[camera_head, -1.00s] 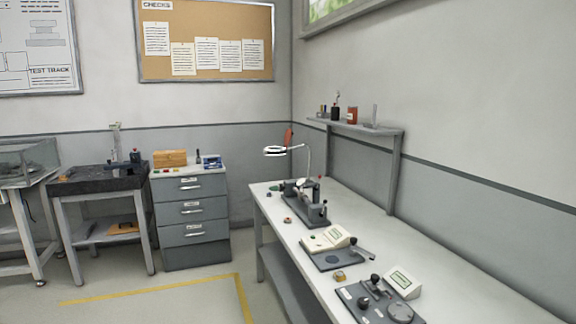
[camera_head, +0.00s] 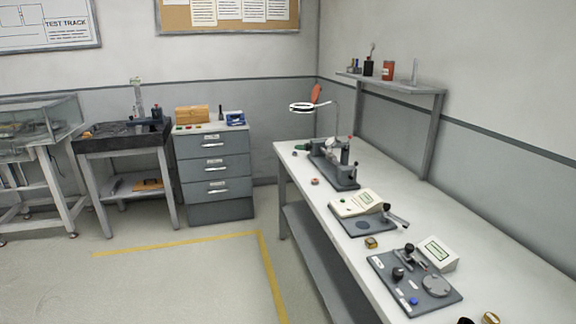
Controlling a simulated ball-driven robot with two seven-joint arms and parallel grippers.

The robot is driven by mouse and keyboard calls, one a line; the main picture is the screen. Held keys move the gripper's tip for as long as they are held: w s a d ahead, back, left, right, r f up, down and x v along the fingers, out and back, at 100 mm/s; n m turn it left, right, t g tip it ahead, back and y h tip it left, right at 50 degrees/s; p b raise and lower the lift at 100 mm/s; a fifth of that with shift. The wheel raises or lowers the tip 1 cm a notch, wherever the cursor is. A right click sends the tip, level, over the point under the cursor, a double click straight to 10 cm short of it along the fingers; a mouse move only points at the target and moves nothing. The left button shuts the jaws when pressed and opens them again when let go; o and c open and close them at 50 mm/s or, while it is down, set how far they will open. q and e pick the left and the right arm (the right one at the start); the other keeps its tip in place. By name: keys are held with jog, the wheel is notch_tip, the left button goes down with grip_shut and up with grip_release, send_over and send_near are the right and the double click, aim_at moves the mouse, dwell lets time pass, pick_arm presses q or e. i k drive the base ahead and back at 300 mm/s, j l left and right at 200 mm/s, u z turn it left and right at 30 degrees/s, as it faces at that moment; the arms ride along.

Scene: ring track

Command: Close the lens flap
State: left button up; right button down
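A ring-shaped magnifier lens (camera_head: 302,107) with a bright white rim stands over the far end of the long white bench. An orange-red flap (camera_head: 316,93) stands raised, tilted upright, at the right side of the lens ring. A thin arm (camera_head: 331,124) carries the lens from the bench. Neither of my grippers shows in this view.
The long bench (camera_head: 436,222) runs along the right wall, with a grey fixture (camera_head: 334,167) and two instruments (camera_head: 362,203) (camera_head: 416,275) on it. A drawer cabinet (camera_head: 214,168) and a dark surface plate (camera_head: 124,137) stand at the back left. The floor (camera_head: 190,285) ahead is clear.

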aim_at(316, 90)
jog(key=i+j+u, duration=0.35)
jog(key=i, duration=0.7)
jog(key=i+u, duration=0.3)
jog(key=i, duration=0.7)
